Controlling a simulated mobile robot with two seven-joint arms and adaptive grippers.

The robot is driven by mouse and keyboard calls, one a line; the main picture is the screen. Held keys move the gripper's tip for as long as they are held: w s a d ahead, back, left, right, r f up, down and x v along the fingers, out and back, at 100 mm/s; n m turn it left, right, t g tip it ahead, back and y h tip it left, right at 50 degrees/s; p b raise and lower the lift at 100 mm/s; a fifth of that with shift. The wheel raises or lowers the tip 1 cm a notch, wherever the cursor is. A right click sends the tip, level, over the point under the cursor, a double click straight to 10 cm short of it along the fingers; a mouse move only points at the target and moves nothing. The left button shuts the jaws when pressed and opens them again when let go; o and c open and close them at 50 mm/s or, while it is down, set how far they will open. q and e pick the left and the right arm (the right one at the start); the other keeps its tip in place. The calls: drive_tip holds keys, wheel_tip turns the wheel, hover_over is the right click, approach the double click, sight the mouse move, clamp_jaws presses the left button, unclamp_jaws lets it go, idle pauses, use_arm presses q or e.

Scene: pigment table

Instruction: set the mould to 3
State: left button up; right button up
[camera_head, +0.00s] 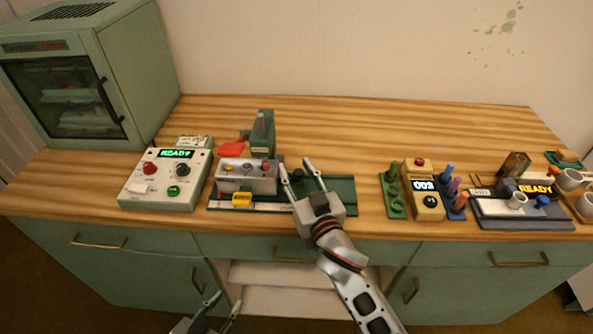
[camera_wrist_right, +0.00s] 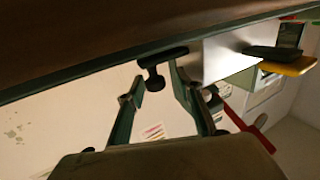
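The press with the mould stands left of centre: a green base (camera_head: 340,188), a grey metal block (camera_head: 247,177), a yellow piece (camera_head: 242,199) in front and a red lever (camera_head: 232,149). In the right wrist view a black knob (camera_wrist_right: 152,80) on the press shows at the fingertips. My right gripper (camera_head: 299,166) is over the right part of the base. Its fingers are apart in the right wrist view (camera_wrist_right: 156,76), one on either side of the knob; contact is not clear. My left gripper (camera_head: 221,303) is open and empty, low in front of the cabinet. I cannot read a mould setting.
A control box (camera_head: 166,179) reading READY stands left of the press, beside a green oven (camera_head: 90,80). To the right are a yellow counter box (camera_head: 423,190) showing 003, racks of coloured pegs, and a dark device (camera_head: 524,208) reading READY. The back of the wooden table is clear.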

drive_tip(key=v, duration=1.2)
idle(0.3)
